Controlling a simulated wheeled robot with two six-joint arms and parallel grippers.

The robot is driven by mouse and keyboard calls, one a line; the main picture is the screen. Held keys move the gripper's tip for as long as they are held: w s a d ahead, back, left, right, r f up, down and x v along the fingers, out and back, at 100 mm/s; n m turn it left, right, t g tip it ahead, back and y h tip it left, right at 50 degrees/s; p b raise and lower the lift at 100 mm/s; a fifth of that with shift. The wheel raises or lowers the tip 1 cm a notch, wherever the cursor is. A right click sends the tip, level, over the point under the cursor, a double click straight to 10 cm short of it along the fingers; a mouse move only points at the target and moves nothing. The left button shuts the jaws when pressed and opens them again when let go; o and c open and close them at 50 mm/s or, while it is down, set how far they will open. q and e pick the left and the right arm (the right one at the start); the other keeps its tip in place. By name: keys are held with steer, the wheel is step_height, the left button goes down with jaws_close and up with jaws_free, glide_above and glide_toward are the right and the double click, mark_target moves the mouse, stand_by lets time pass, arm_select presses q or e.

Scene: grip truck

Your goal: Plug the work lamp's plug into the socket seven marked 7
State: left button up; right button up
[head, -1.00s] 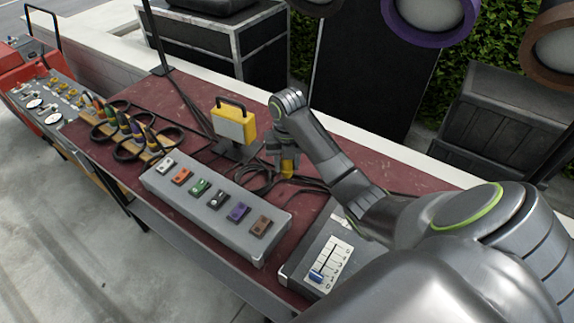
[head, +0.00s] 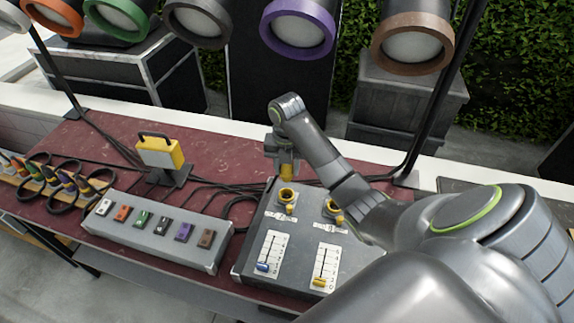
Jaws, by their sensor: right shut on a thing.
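The yellow work lamp (head: 172,153) stands on a dark base on the red table. My right gripper (head: 286,160) is shut on the work lamp's yellow plug (head: 287,171), which points down. It is over the back of the grey box, just behind the left yellow-ringed socket (head: 287,197). I cannot tell whether the plug touches the box. The right yellow-ringed socket (head: 335,206) is partly covered by my right arm. Labels sit in front of the sockets, but their numbers are too small to read. My left gripper is not in view.
The grey box (head: 300,232) has a blue slider and a yellow slider at its front. A switch box (head: 160,238) with several coloured switches lies to the left. Black cables (head: 225,190) run between them. Coiled leads lie at far left. Large coloured lamps hang above.

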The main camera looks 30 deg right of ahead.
mark_target(286, 181)
steer(key=shift+w+f, duration=0.1)
steer(key=shift+f, duration=2.2)
steer(key=shift+f, duration=0.2)
steer(key=shift+f, duration=0.25)
steer(key=shift+f, duration=0.3)
steer(key=shift+f+b, duration=0.75)
steer(key=shift+f, duration=0.9)
steer(key=o, duration=1.4)
steer(key=shift+o, duration=0.2)
